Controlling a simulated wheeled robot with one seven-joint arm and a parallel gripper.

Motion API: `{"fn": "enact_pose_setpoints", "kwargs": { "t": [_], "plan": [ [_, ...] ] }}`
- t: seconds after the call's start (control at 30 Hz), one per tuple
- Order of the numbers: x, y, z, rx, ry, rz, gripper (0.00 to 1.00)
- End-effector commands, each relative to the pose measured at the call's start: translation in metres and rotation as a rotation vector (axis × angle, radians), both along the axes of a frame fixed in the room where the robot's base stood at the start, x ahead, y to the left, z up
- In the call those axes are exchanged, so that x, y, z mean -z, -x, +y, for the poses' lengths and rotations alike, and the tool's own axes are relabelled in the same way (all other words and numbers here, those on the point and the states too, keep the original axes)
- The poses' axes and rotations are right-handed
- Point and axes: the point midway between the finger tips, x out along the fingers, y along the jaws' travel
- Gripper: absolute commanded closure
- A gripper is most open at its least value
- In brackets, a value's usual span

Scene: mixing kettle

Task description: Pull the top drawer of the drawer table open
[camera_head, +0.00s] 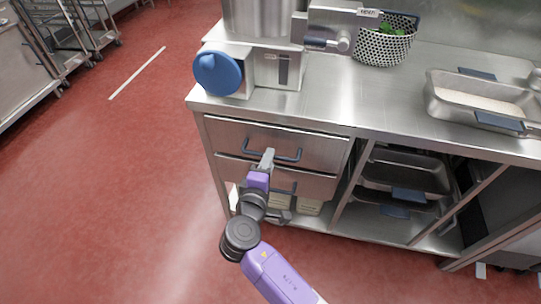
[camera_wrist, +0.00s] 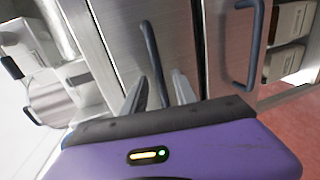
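The drawer table's top drawer (camera_head: 228,132) is a steel front with a dark blue bar handle (camera_head: 288,157), and it looks shut. My gripper (camera_head: 268,155) is at the middle of that handle, in front of the drawer. In the wrist view the top drawer front (camera_wrist: 120,35) fills the middle. Its handle (camera_wrist: 151,50) runs between the two fingers of my gripper (camera_wrist: 158,85). The fingers are apart, with a gap on each side of the bar. Contact with the handle cannot be seen.
The lower drawer (camera_head: 318,187) also looks shut; its handle (camera_wrist: 250,50) shows in the wrist view. A machine with a blue round cap (camera_head: 218,73), a perforated basket (camera_head: 383,46) and a steel pan (camera_head: 478,101) stand on the counter. The red floor (camera_head: 110,190) at left is clear.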

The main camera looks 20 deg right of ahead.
Motion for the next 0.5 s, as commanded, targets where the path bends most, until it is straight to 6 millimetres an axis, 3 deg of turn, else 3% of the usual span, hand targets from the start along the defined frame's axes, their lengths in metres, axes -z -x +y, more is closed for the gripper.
{"fn": "enact_pose_setpoints", "kwargs": {
  "t": [0.2,0.5],
  "plan": [
    [0.005,-0.020,-0.014,0.000,-0.001,-0.001,0.66],
    [0.006,-0.024,-0.017,-0.002,-0.002,-0.001,0.66]
  ]
}}
